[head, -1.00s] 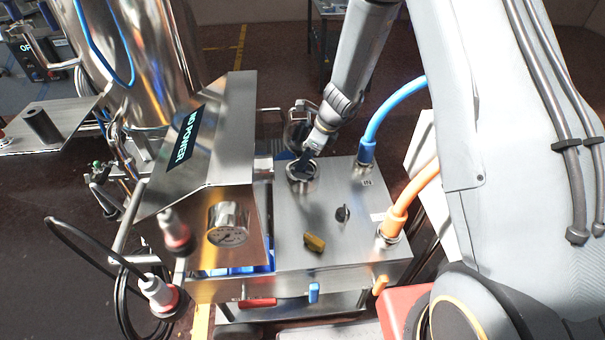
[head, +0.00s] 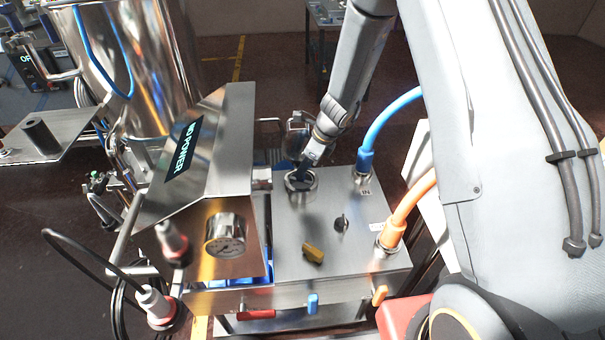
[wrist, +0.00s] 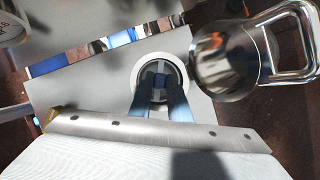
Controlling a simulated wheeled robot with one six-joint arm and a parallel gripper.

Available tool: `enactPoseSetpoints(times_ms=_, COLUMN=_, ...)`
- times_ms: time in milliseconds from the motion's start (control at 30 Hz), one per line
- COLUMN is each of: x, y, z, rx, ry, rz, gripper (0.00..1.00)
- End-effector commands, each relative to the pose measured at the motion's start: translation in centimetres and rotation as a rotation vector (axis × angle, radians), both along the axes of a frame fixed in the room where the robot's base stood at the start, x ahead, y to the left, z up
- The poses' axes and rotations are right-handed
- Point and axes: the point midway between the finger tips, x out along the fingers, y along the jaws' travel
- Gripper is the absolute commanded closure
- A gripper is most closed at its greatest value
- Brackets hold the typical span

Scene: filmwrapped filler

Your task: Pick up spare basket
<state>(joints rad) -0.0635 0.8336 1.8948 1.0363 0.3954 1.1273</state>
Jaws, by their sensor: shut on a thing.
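My gripper (head: 300,179) reaches down into a round, rimmed opening (head: 301,189) in the top of the steel machine. In the wrist view its two dark fingers (wrist: 160,78) go inside the pale ring (wrist: 137,82) of that opening. They are shut on a grey piece inside the ring, which I take to be the spare basket (wrist: 160,67). Only a small top part of it shows; the rest is hidden in the opening and behind the fingers. It sits within the opening.
A shiny metal lid-like part with a loop handle (wrist: 225,62) stands close beside the opening. Blue (head: 385,120) and orange (head: 410,205) hoses rise from the machine top on the right.

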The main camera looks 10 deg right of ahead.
Motion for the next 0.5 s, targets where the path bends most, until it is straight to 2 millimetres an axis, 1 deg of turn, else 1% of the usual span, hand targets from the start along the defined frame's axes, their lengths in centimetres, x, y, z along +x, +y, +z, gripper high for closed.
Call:
enactPoseSetpoints(times_ms=167, x=0.1, y=0.0, z=1.6, rx=0.001, ry=-0.003, rz=0.000, gripper=1.00)
enactPoseSetpoints(times_ms=500, x=0.1, y=0.0, z=6.1, rx=0.002, ry=-0.004, rz=0.001, gripper=1.00)
